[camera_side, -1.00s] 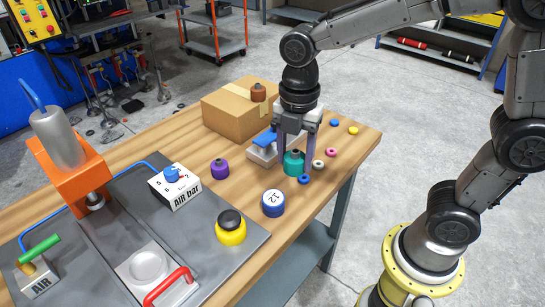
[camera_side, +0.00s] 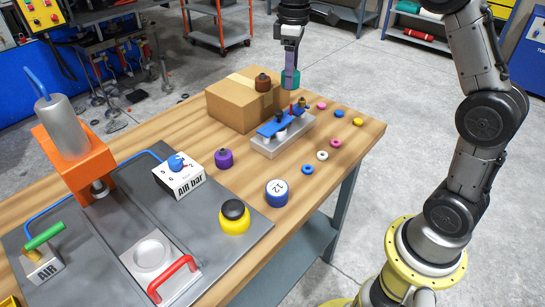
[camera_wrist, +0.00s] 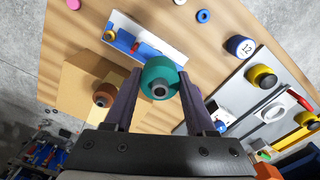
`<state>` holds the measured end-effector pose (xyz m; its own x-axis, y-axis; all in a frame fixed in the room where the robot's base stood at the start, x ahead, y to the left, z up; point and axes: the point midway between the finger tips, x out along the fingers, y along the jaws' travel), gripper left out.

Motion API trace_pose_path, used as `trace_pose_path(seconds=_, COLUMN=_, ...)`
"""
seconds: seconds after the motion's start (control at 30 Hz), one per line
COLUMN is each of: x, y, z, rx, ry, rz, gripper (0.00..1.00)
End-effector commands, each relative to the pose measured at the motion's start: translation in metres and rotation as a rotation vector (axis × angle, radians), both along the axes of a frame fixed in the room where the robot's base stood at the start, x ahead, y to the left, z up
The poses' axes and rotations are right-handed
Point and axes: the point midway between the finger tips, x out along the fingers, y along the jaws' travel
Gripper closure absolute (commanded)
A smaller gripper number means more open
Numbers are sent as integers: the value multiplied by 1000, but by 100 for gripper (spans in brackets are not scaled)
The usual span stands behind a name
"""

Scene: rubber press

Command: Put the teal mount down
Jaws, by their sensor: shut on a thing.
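My gripper (camera_side: 290,72) is shut on the teal mount (camera_side: 291,80) and holds it in the air, above and beyond the far right part of the table. In the wrist view the teal mount (camera_wrist: 158,78) sits between the two fingers, with its dark stud facing the camera. In the side view a finger hides part of it. The wooden table (camera_side: 330,150) lies below, and the mount touches nothing there.
A cardboard box (camera_side: 232,108) with a brown mount (camera_side: 262,83) on top stands near the gripper. A grey block with a blue clamp (camera_side: 282,135) is beside it. A purple mount (camera_side: 223,158), a "12" puck (camera_side: 276,193) and several coloured rings lie on the table. The press (camera_side: 75,155) stands left.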

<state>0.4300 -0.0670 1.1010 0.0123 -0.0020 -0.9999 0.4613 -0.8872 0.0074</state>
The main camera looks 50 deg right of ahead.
Motion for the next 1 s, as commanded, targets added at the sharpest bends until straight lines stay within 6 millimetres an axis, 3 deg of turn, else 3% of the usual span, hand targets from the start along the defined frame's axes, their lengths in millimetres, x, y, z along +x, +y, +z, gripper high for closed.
trace_pose_path(seconds=0.23, x=8, y=-5, z=23, rx=4, ry=-7, rz=-348, gripper=100)
trace_pose_path(seconds=0.43, x=5, y=-1, z=19, rx=4, ry=13, rz=-474, gripper=100)
trace_pose_path(seconds=0.57, x=12, y=13, z=-6, rx=5, ry=16, rz=-542, gripper=100)
trace_pose_path(seconds=0.8, x=23, y=52, z=-76, rx=5, ry=15, rz=-708, gripper=100)
trace_pose_path(seconds=1.0, x=24, y=67, z=-100, rx=7, ry=11, rz=-778, gripper=100)
